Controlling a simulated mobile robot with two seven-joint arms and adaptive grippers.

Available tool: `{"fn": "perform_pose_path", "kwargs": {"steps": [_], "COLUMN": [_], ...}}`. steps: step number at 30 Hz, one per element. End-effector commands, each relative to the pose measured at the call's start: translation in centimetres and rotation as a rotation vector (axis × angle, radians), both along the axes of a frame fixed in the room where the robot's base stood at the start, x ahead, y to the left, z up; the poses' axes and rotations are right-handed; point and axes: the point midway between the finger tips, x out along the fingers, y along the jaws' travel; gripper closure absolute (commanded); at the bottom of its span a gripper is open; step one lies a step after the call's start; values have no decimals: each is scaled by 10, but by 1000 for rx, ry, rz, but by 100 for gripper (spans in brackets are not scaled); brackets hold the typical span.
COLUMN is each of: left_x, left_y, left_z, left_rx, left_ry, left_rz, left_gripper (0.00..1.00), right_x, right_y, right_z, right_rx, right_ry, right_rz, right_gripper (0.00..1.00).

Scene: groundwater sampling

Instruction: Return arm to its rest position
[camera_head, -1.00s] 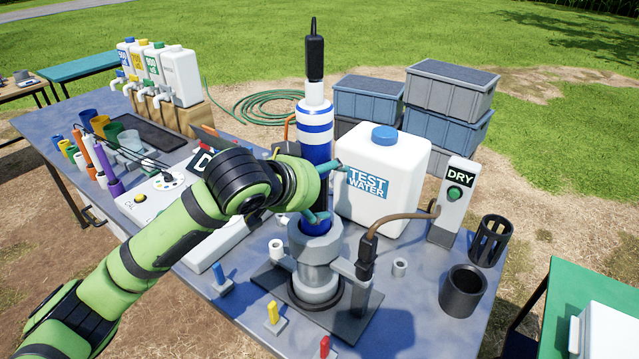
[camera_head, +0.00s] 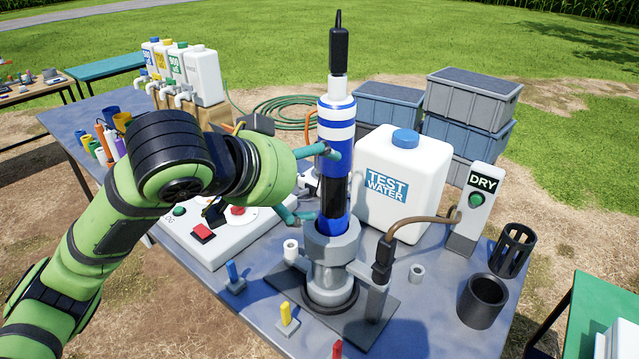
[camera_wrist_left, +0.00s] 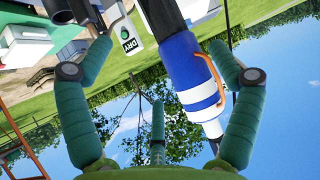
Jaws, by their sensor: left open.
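My left gripper (camera_head: 316,185) is open, just left of the tall blue, white and black cylinder (camera_head: 337,125). Its teal fingers spread one above the other, with the upper tip overlapping the cylinder's edge in the head view; I cannot tell if it touches. In the left wrist view the open fingers (camera_wrist_left: 160,50) stand on either side of the cylinder (camera_wrist_left: 190,75), with nothing clamped. The cylinder stands upright in a grey holder (camera_head: 333,255) on a dark base plate. My left arm comes in from the left. My right gripper is not in view.
The white TEST WATER container (camera_head: 400,200) stands just right of the cylinder, with the DRY post (camera_head: 475,205) and black cups (camera_head: 483,300) beyond. A white control panel (camera_head: 215,240) lies beneath my arm. Jugs with taps (camera_head: 200,75) stand at the back left. The grass beyond is open.

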Motion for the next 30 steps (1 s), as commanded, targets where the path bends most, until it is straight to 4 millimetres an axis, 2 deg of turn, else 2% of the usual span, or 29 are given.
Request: {"fn": "perform_pose_path", "kwargs": {"steps": [12, 14, 17, 20, 26, 30], "left_x": [-6, -6, -6, -7, -19, -39], "left_y": [4, 4, 3, 2, 10, 27], "left_z": [5, 2, -12, -42, -123, -183], "left_rx": [2, 0, -8, -26, -65, -67], "left_ry": [0, 4, 20, 50, 134, 206], "left_rz": [0, -1, -3, -1, 49, 119], "left_gripper": [9, 9, 9, 9, 9, 9], "right_x": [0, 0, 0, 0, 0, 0], "right_y": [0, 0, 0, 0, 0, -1], "right_z": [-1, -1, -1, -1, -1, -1], "right_rx": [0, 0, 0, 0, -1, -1], "right_ry": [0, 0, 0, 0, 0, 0], "right_rz": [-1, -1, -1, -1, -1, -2], "right_gripper": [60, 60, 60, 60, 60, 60]}}
